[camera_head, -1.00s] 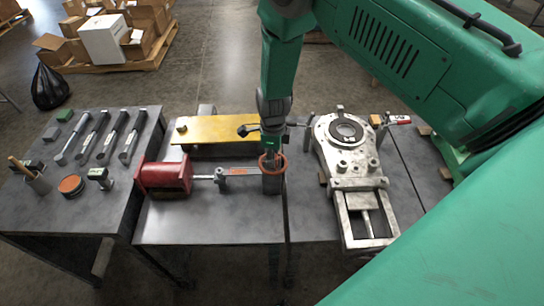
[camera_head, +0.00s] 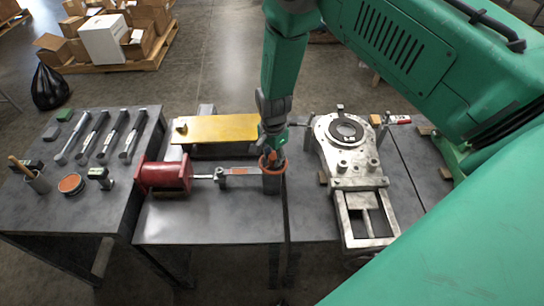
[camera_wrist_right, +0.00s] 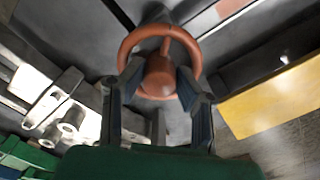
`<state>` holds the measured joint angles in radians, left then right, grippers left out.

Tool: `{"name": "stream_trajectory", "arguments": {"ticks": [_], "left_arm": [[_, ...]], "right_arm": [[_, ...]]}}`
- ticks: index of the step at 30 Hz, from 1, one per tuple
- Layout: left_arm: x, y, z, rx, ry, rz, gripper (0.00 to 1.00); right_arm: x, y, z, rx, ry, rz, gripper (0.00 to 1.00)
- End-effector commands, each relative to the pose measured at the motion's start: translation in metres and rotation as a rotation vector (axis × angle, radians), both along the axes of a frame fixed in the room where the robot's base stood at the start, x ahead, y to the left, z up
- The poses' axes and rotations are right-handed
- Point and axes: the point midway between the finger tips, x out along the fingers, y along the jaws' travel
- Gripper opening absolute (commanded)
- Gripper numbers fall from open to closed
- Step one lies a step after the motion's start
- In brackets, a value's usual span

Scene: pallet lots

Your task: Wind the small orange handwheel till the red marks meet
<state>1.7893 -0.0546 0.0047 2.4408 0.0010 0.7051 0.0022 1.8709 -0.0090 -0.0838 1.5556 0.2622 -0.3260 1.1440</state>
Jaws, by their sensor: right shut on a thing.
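The small orange handwheel (camera_head: 271,163) sits on a grey post at the right end of the red vise-like assembly on the middle bench. In the right wrist view the handwheel (camera_wrist_right: 160,75) shows as an orange ring with a spoke and a round hub. My right gripper (camera_head: 273,150) reaches down onto it from above. Its two dark fingers (camera_wrist_right: 155,88) are shut on the handwheel, one on each side of the hub. The red marks cannot be made out. My left gripper is not in view.
A red block (camera_head: 165,176) and a yellow plate (camera_head: 216,129) are left of the handwheel. A metal fixture with a round flange (camera_head: 345,129) stands to the right. Several tools lie on the left bench (camera_head: 75,213). The front of the middle bench is clear.

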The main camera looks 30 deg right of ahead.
Motion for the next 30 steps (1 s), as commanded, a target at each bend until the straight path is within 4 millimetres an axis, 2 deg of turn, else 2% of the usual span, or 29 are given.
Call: {"name": "stream_trajectory", "arguments": {"ticks": [30], "left_arm": [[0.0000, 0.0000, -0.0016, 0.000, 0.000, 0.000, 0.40]], "right_arm": [[0.0037, -0.0018, 0.0012, -0.003, -0.007, 0.965, 0.00]]}}
